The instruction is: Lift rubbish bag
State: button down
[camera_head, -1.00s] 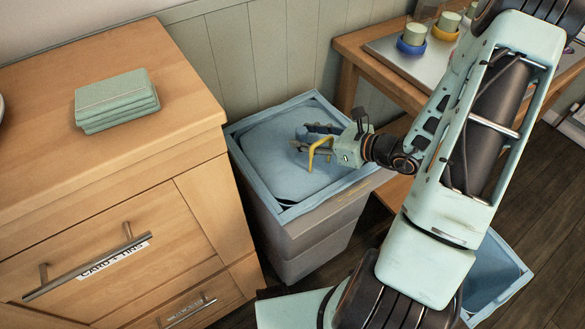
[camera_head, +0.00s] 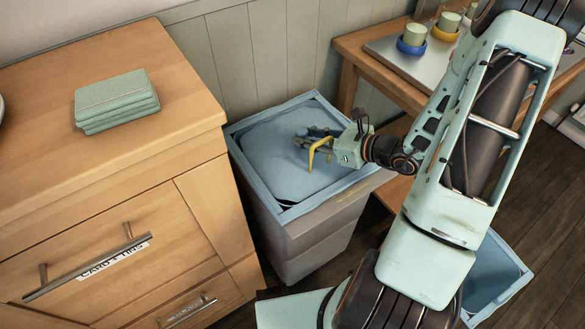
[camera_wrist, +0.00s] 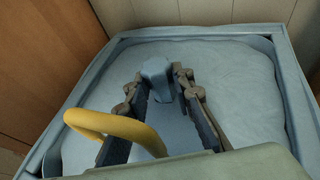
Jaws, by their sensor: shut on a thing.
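The rubbish bag (camera_head: 268,161) is pale blue and fills the top of a grey bin (camera_head: 305,240) beside the wooden cabinet. In the wrist view the bag (camera_wrist: 240,85) spreads out around my fingers inside the bin's blue rim (camera_wrist: 190,32). My gripper (camera_head: 312,140) is over the bag and shut on a raised blue part of it (camera_wrist: 157,75), which stands up between the fingertips (camera_wrist: 158,88). A yellow curved piece (camera_wrist: 115,128) shows beside the fingers. The bag's underside is hidden in the bin.
The wooden cabinet (camera_head: 100,180) with folded green cloths (camera_head: 116,100) stands close on the left. A wooden table (camera_head: 365,60) with small cups on a tray is behind at the right. A second blue-lined bin (camera_head: 495,275) is at the lower right.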

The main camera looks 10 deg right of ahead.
jog(key=shift+r+p, duration=2.7)
jog(key=shift+r, duration=0.95)
